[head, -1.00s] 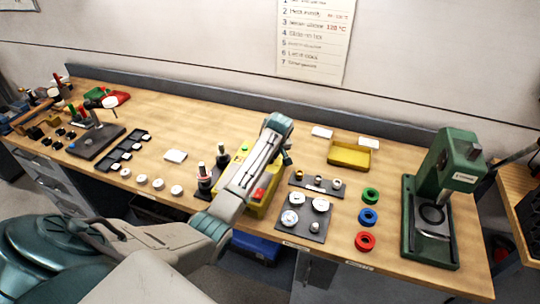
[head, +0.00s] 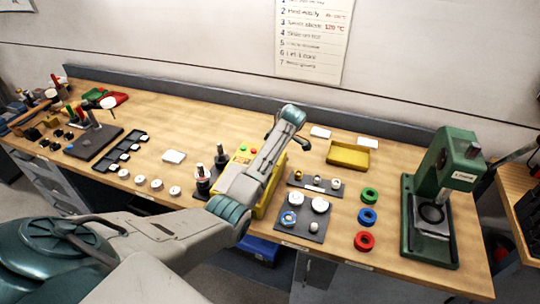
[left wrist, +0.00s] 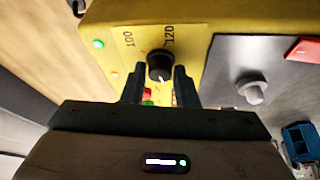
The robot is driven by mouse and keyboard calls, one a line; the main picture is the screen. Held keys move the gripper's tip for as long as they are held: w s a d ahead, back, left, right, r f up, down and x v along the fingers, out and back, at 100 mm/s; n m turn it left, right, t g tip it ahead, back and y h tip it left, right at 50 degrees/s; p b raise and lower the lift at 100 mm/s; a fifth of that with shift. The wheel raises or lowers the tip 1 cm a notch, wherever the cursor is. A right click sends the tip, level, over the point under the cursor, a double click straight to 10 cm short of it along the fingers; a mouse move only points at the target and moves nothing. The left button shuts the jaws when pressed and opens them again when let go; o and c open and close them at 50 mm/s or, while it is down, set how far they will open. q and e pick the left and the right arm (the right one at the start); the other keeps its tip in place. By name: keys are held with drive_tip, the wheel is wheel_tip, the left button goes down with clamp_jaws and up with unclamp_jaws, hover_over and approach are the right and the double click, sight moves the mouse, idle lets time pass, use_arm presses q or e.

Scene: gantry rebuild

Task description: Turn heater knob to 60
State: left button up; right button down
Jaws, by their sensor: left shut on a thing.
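The yellow heater box (head: 243,157) stands mid-bench in the head view, largely covered by my left arm. My left gripper (left wrist: 159,72) is shut on the knob, one dark finger on each side. A small pale mark shows on the near part of the knob; the exact setting cannot be read. In the head view the arm hides the left fingertips and the knob. My right gripper is in neither current view.
A dark plate with white round pieces (head: 304,232) lies right of the heater. A yellow tray (head: 348,155), colored rings (head: 368,216) and a green press (head: 443,190) stand farther right.

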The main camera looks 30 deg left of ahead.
use_arm(q)
drive_tip(key=shift+w+r, duration=0.1)
drive_tip(key=shift+r, duration=0.05)
idle(0.4)
drive_tip(key=o, duration=1)
drive_tip(key=b+v, duration=0.3)
drive_tip(key=v, duration=0.3)
drive_tip(key=shift+w+d+r, duration=0.1)
drive_tip(key=shift+d+r, duration=0.05)
drive_tip(key=shift+d, duration=0.1)
drive_tip(key=p+v, duration=0.2)
drive_tip(key=v, duration=0.2)
drive_tip(key=shift+r, duration=0.15)
